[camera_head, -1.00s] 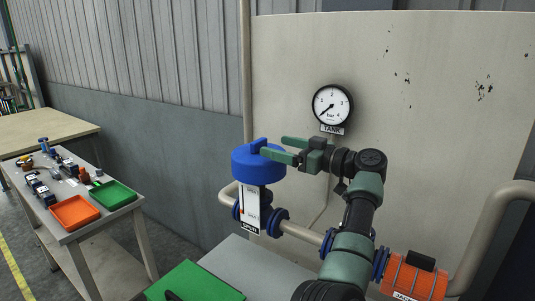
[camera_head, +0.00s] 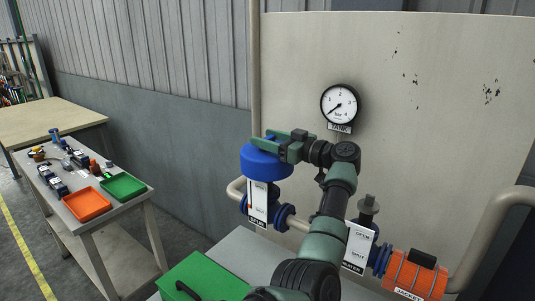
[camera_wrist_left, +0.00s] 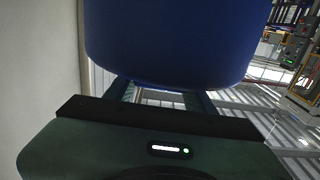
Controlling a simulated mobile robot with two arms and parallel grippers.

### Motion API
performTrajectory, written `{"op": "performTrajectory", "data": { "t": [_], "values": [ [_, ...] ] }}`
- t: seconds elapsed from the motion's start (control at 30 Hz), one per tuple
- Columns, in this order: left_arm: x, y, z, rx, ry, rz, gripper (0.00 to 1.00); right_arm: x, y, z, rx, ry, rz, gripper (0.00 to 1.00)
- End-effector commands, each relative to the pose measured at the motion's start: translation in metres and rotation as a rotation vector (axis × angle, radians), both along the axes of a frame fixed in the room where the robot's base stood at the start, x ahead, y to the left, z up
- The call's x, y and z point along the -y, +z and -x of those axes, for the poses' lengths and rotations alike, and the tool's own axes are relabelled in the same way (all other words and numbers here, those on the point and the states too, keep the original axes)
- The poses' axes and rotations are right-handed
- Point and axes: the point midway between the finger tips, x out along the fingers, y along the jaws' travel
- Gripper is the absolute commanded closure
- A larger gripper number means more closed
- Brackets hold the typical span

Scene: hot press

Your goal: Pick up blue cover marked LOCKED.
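A round blue cover (camera_head: 264,165) with a raised ridge on top sits on the pipe fitting above the SPUR label plate. No LOCKED marking is legible. My left gripper (camera_head: 273,143) is at the cover's top, with its green fingers spread apart around the raised ridge. In the left wrist view the blue cover (camera_wrist_left: 170,40) fills the top middle and hides the fingertips. The two fingers (camera_wrist_left: 160,96) show apart beneath it. Whether they touch the ridge is hidden. My right gripper is not in view.
A gauge marked TANK (camera_head: 340,103) hangs on the beige panel (camera_head: 420,120) behind. A WATER valve plate (camera_head: 357,247) and an orange JACKET sleeve (camera_head: 417,274) are at right. A side table (camera_head: 130,207) at left holds an orange tray (camera_head: 87,204), a green tray (camera_head: 123,187) and small parts.

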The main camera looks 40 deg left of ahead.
Motion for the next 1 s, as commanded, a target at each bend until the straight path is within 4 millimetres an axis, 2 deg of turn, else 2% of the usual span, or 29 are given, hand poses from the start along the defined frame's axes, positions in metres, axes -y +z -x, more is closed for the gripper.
{"op": "performTrajectory", "data": {
  "t": [0.07,0.33,0.53,0.67,1.0],
  "values": [
    [0.000,0.000,0.000,0.000,0.000,0.000,0.89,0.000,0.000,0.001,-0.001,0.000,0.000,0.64],
    [0.000,0.002,0.000,0.001,0.000,0.001,0.89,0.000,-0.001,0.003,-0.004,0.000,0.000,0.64],
    [0.000,0.018,-0.001,0.004,-0.001,0.001,0.89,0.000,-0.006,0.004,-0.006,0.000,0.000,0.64],
    [0.001,0.041,0.000,0.006,0.000,0.001,0.89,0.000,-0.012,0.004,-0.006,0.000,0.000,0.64],
    [0.000,0.133,0.000,0.005,-0.001,0.000,0.89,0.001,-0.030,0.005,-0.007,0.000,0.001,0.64]
  ]
}}
